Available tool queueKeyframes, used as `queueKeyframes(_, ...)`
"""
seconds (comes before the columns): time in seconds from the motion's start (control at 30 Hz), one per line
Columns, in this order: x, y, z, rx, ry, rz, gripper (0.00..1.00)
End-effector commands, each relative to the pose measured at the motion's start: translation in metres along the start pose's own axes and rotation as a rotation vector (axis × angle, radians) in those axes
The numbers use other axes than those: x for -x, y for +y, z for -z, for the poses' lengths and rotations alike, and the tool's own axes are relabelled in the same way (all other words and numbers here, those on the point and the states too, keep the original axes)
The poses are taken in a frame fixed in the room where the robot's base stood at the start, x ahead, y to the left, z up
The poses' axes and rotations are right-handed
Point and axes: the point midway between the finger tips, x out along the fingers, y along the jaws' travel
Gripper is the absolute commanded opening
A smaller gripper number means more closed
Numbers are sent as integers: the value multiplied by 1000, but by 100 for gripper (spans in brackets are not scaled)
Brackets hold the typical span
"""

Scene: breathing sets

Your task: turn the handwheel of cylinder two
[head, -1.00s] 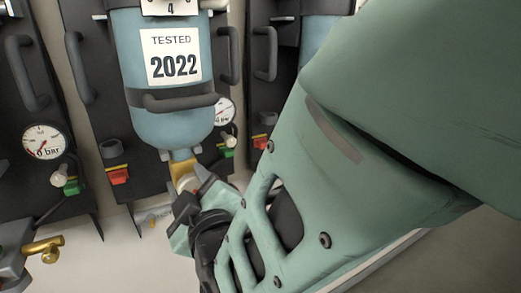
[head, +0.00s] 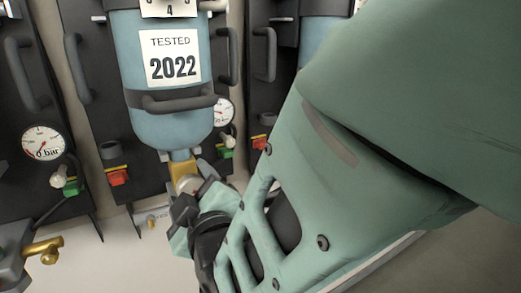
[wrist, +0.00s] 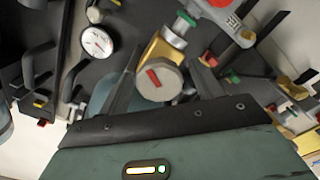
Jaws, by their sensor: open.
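A blue cylinder (head: 165,118) labelled TESTED 2022 hangs upside down on a dark back plate in the head view. A plate with a 4 sits above its label; I cannot read a cylinder number. A brass valve (head: 182,167) is at its lower end. Its round silver handwheel (wrist: 158,82) bears a red mark and shows in the wrist view between my gripper's (wrist: 165,80) two spread fingers. The fingers are open, one on each side of the wheel; I cannot tell whether either touches it. In the head view my gripper (head: 195,198) partly hides the wheel.
A pressure gauge (head: 43,144) is on the left plate, and another gauge (wrist: 97,41) is close to the valve in the wrist view. Grey handles and red and green fittings surround it. A brass fitting (head: 45,250) stands at lower left. My arm covers the right side.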

Motion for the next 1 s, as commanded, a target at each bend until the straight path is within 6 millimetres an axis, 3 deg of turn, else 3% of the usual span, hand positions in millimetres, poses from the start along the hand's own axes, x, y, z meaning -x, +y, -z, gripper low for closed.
queueKeyframes(0.17,18,-2,-1,-2,1,1,66)
queueKeyframes(0.73,150,-3,-2,-2,5,3,66)
queueKeyframes(1.0,163,-4,-3,-4,1,-5,66)
